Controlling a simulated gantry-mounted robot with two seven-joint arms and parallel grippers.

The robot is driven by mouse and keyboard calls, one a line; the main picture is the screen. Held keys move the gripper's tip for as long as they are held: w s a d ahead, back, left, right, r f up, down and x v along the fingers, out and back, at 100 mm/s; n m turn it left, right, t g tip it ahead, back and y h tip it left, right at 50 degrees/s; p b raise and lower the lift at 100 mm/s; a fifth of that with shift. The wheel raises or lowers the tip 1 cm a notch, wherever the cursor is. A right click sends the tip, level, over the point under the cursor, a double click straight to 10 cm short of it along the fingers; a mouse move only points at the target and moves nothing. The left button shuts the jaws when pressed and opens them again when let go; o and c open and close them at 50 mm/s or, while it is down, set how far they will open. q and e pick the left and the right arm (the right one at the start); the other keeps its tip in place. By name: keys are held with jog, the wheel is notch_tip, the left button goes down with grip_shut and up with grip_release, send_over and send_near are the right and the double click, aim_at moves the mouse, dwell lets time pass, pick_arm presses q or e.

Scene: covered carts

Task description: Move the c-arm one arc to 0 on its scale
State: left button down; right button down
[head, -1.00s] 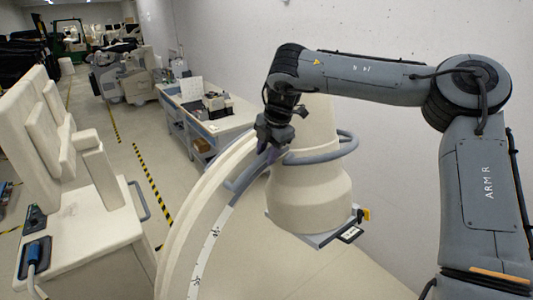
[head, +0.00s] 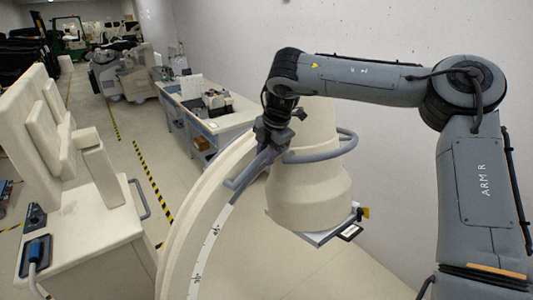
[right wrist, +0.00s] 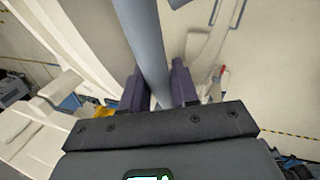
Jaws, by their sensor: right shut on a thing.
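The c-arm's cream arc (head: 181,246) curves up from the bottom centre of the head view. A white scale strip (head: 208,252) with dark marks runs along it; its figures are too small to read. A grey-blue handle bar (head: 244,174) sits on the arc's upper part. My right gripper (head: 267,151) is shut on this bar. In the right wrist view the bar (right wrist: 149,48) passes between the two dark fingers of the gripper (right wrist: 158,88). The cream c-arm head (head: 308,190), with a grey ring handle, stands just right of the gripper. My left gripper is out of view.
A cream cart (head: 95,235) with upright panels stands at the left. A workbench (head: 228,121) with items on it stands behind the arc. Yellow-black floor tape (head: 153,184) marks the open floor between them. A plain wall (head: 400,190) is at the right.

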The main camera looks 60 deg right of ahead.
jog(key=shift+w+a+f, duration=0.1)
jog(key=shift+a+f, duration=0.05)
jog(key=shift+a, duration=0.35)
jog(key=c, duration=1.2)
grip_release()
jog(key=shift+a, duration=0.1)
jog(key=shift+c, duration=0.2)
jog(key=shift+w+f, duration=0.1)
jog(key=shift+r, duration=0.55)
jog(key=shift+b+v, duration=0.8)
jog(key=shift+v, duration=4.1)
